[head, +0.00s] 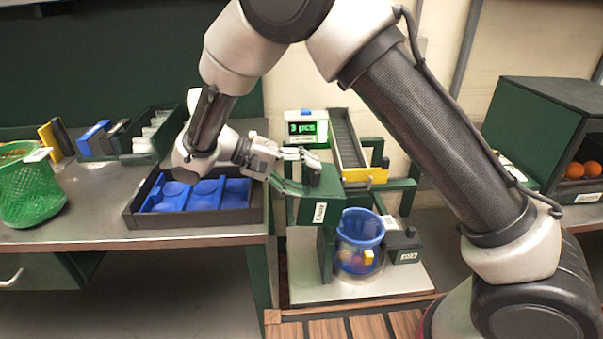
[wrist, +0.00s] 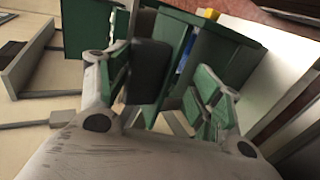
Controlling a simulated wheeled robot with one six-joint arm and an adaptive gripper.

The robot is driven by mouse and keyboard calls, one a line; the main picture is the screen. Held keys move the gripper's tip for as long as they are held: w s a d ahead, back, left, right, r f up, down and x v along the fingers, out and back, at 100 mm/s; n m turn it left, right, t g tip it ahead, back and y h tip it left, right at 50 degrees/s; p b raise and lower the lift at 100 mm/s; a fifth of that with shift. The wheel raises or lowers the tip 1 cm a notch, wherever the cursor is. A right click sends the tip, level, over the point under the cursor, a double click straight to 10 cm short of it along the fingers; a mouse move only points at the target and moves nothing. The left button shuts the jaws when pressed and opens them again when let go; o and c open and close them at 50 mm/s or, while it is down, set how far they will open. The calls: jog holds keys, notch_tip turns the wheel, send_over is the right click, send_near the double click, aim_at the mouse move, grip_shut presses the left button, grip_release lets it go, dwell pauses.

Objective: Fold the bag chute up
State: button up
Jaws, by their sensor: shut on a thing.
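The green chute (head: 306,211) with a small white label hangs at the front edge of the bench, left of a blue mesh bag or basket (head: 357,226). A dark upright handle block (head: 314,174) stands on its top. My gripper (head: 302,171) reaches in from the left, with its fingers around this block. In the wrist view the dark block (wrist: 150,70) sits between the green-padded fingers of my gripper (wrist: 165,82), against the left pad. The green panels of the chute (wrist: 215,55) show behind the fingers. The contact on the right finger is hard to make out.
A narrow tray with a yellow end (head: 364,175) and a scale display reading 3 pcs (head: 301,129) stand behind. A black-rimmed tray with blue moulds (head: 192,218) lies below my forearm. A green basket (head: 30,190) is far left; oranges (head: 582,170) sit in a dark box on the right.

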jog(key=shift+a+r, duration=0.1)
jog(key=shift+a, duration=0.05)
jog(key=v, duration=1.1)
jog(key=shift+a+r, duration=0.15)
jog(key=shift+a, duration=0.2)
jog(key=d+r+g+y, duration=0.1)
jog(key=d+r+y, duration=0.35)
jog(key=d, duration=0.75)
jog(key=d+r+g+y, duration=0.1)
jog(key=d+r+y, duration=0.35)
jog(key=d, duration=0.75)
jog(key=s+d+t+y, duration=0.3)
jog(key=s+d+t, duration=0.3)
jog(key=s+d, duration=1.1)
jog(key=shift+s+d+r, duration=0.15)
jog(key=shift+s+r, duration=0.2)
jog(key=shift+s, duration=0.3)
